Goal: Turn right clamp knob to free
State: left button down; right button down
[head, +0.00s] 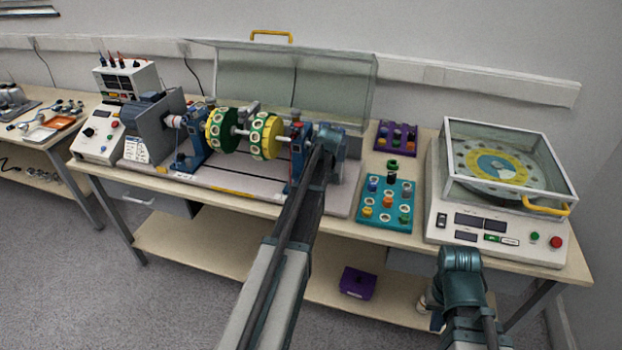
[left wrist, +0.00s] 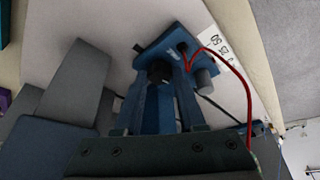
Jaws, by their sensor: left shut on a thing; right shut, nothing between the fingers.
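The right clamp is the blue upright (head: 297,160) at the right end of the shaft. It also shows in the left wrist view (left wrist: 150,55), with a black knob (left wrist: 160,73), a grey cylinder and a red cable. My left gripper (head: 325,135) is at this clamp, shut on the right clamp knob. The hold itself is mostly hidden by my arm in the head view. My right gripper (head: 460,262) is shut and empty, in front of the table's front edge at the lower right, well away from the clamp.
The shaft carries a green disc (head: 222,130) and a yellow disc (head: 265,137) left of the clamp. A clear cover (head: 330,85) stands behind. A teal tray (head: 399,218), a purple tray (head: 409,130) and a balancing device (head: 492,218) stand to the right.

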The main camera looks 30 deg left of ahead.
pick_arm(q)
jog(key=n+g, duration=0.1)
jog(key=n, duration=0.1)
jog(key=n+g, duration=0.1)
jog(key=n, duration=0.2)
jog(key=shift+w, duration=0.2)
jog(key=shift+d+n, duration=0.1)
jog(key=shift+n, duration=0.2)
dwell(0.3)
jog(key=shift+c, duration=2.4)
grip_release()
jog(key=shift+r, duration=0.15)
jog(key=p+v, duration=1.2)
jog(key=v, duration=0.1)
jog(key=shift+d+p, duration=0.25)
jog(key=shift+p, duration=0.15)
